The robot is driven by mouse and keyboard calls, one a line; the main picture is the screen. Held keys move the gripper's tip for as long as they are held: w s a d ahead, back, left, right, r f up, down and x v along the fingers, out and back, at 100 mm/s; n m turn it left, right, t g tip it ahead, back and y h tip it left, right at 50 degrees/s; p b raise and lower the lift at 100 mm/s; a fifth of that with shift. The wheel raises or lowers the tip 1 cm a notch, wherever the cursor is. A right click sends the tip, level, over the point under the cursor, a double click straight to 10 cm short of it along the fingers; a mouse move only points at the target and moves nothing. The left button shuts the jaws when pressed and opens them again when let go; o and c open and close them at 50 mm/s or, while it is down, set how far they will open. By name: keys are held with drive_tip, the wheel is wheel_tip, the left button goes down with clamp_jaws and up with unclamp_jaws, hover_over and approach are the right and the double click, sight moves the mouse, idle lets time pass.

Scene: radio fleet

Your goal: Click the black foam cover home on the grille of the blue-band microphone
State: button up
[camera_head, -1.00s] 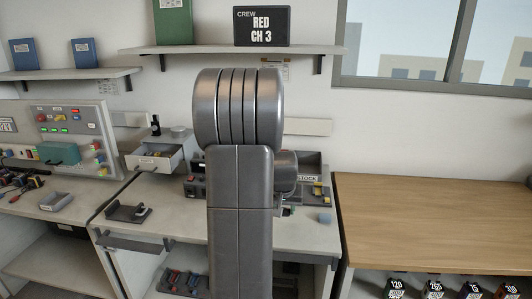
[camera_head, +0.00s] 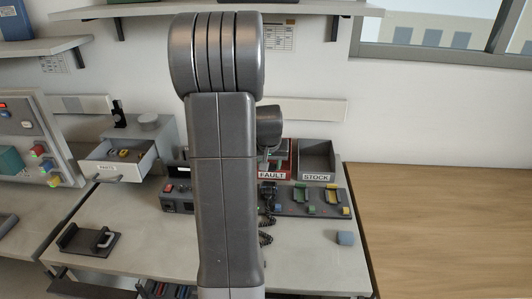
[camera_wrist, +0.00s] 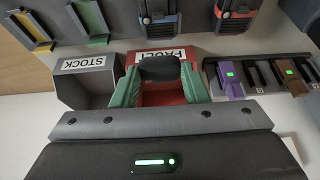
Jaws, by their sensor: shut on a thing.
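In the wrist view my gripper (camera_wrist: 160,84) has two green-padded fingers shut on a dark rounded piece, which looks like the black foam cover (camera_wrist: 160,68). The cover is held in front of the red FAULT bin. In the head view my gripper is mostly hidden behind my arm, above the bench near the FAULT bin (camera_head: 275,173). A black hand microphone (camera_head: 267,192) with a coiled cord lies on the bench just right of my arm. I cannot make out a blue band on it.
A grey STOCK bin (camera_head: 316,168) stands right of the FAULT bin. A dark rack (camera_head: 300,210) with coloured slots is in front. An open PARTS drawer (camera_head: 118,170) and a dark stand (camera_head: 90,240) are at left.

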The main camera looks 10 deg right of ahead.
sight(269, 184)
drive_tip(key=shift+w, duration=0.4)
drive_tip(key=shift+s+f, duration=0.1)
drive_tip(key=shift+f, duration=0.05)
drive_tip(key=shift+f+b, duration=2.35)
drive_tip(key=shift+f, duration=0.4)
drive_tip(key=shift+f+b, duration=0.8)
drive_tip(key=shift+f, duration=0.05)
drive_tip(key=o, duration=1)
drive_tip(key=shift+o, duration=0.2)
drive_tip(key=shift+r, duration=0.15)
